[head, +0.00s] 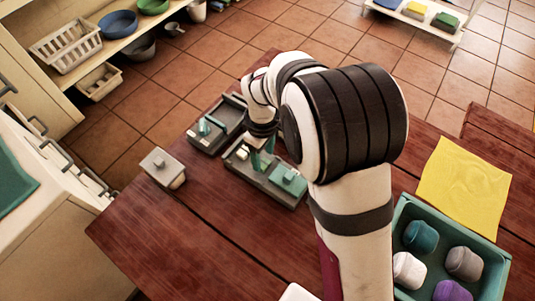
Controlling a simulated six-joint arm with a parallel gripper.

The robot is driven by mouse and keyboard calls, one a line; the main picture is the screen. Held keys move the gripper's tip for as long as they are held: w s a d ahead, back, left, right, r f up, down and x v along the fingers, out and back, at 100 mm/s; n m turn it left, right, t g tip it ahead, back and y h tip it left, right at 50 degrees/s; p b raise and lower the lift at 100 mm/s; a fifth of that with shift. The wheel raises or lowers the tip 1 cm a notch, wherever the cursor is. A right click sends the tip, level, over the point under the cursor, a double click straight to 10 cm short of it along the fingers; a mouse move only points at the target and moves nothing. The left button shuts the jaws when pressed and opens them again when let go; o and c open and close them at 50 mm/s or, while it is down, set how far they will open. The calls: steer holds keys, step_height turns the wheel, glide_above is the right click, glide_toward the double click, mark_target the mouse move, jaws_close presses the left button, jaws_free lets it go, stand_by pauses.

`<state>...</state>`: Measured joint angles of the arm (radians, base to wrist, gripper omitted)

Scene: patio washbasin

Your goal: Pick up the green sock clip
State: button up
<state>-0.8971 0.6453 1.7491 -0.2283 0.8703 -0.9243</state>
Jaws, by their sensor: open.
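Two dark grey trays stand on the wooden table, a far one (233,110) and a near one (257,183). A green piece (289,181) lies in the right part of the near tray, and another green piece (207,127) is in the far tray. Both are small, and I cannot tell for sure which is the green sock clip. My gripper (263,152) points down over the near tray, left of the green piece there. Its fingers look green and apart. A small pale thing shows beside them. My arm hides part of the table behind it.
A pale lidded box (162,167) stands left of the trays. A teal crate (402,215) with rolled socks and a yellow cloth (464,187) are at the right. The table's left front is clear. Shelves with a white basket (66,45) stand beyond the table.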

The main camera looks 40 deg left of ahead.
mark_target(264, 164)
step_height(264, 164, down, 3)
steer(key=shift+f, duration=0.15)
jaws_close()
